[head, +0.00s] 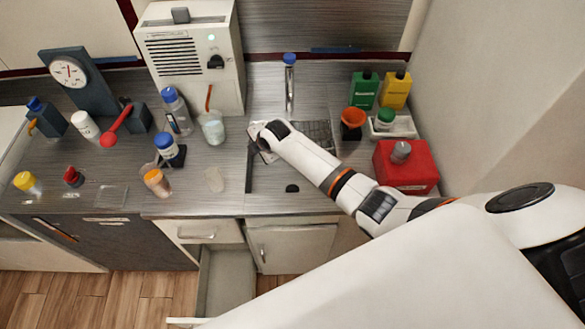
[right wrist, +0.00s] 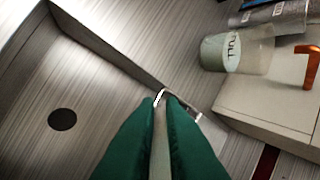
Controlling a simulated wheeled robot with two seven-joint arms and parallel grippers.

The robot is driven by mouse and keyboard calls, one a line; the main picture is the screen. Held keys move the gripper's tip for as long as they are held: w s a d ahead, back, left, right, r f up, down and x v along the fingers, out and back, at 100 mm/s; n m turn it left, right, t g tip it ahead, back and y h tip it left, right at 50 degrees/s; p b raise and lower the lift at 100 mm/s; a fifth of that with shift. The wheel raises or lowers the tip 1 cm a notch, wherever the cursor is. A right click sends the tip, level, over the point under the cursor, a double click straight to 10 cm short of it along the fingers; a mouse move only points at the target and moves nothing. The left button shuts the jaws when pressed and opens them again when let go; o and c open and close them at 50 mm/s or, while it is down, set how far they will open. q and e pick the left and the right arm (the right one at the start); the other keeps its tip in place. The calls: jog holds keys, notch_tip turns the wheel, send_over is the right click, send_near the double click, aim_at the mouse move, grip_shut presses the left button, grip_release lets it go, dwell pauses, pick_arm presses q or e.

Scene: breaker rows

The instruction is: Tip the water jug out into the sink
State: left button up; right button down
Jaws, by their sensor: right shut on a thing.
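The sink (head: 318,180) is set in the grey counter, with a dark round drain (head: 292,188) that also shows in the right wrist view (right wrist: 62,120). My right gripper (head: 259,146) is over the sink's left edge. In the right wrist view, its green fingers (right wrist: 165,98) are shut on a thin pale thing (right wrist: 160,140), mostly hidden between them; I cannot tell whether it is part of the jug. A translucent vessel with a pale label (head: 212,130) stands on the counter left of the sink, apart from the gripper; it also shows in the right wrist view (right wrist: 238,50). My left gripper is out of view.
A beige appliance (head: 190,50) with an orange lever stands behind the labelled vessel. Several bottles stand farther left. Green (head: 364,91) and yellow (head: 396,91) bottles and a red container (head: 405,168) stand right of the sink. A drawer (head: 222,285) is open below the counter.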

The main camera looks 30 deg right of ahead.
jog(key=shift+s+r+t, duration=0.1)
jog(key=shift+s+t, duration=0.2)
jog(key=f+t+b, duration=0.1)
jog(key=t+b, duration=0.1)
jog(key=shift+s+d+b, duration=0.1)
jog(key=shift+b, duration=0.25)
jog(key=shift+s, duration=0.1)
jog(key=shift+f+t+y+b, duration=0.3)
jog(key=shift+t+b, duration=0.1)
jog(key=shift+b, duration=0.35)
jog(key=shift+r, duration=0.1)
